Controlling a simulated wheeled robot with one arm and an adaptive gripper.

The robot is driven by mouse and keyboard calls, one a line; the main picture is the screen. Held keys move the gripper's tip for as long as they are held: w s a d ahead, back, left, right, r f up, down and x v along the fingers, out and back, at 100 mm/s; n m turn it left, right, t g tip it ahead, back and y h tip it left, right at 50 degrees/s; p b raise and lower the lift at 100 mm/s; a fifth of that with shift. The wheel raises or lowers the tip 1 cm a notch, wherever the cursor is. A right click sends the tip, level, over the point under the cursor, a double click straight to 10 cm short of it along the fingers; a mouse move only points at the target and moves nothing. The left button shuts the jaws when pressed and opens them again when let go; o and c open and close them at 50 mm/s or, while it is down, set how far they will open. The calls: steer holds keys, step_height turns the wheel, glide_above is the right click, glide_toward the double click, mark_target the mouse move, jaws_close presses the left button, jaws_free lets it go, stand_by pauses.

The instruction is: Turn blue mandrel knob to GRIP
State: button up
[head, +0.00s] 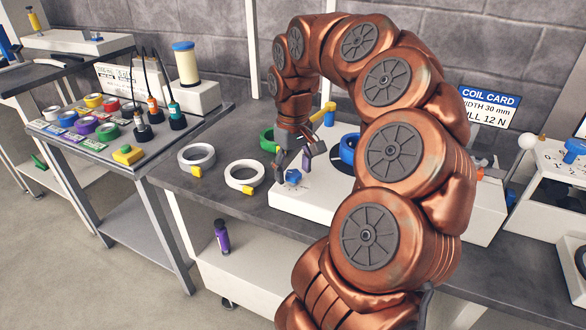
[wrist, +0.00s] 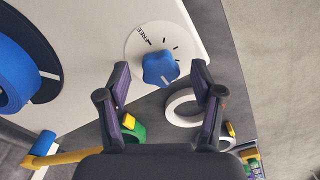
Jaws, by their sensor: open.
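The blue mandrel knob (wrist: 160,68) is a lobed knob on a round white dial (wrist: 137,49) with black tick marks. The word FREE is readable on the dial's upper left in the wrist view; no GRIP label is readable. I cannot tell which mark the knob points to. The knob also shows in the head view (head: 293,176) on the front of the white unit (head: 300,199). My gripper (wrist: 161,74) is open, with one finger on each side of the knob in the picture. In the head view my gripper (head: 294,164) is just above the knob; contact is not visible.
A blue ring (head: 348,147) on a black disc stands right of the knob, partly behind my arm. A yellow crank (head: 322,112) is behind my gripper. White rings (head: 243,176) and a green ring (head: 267,139) lie to the left. A coil card (head: 484,107) stands behind.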

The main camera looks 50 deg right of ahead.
mark_target(293, 173)
step_height(293, 173, up, 12)
stand_by(0.9)
stand_by(0.8)
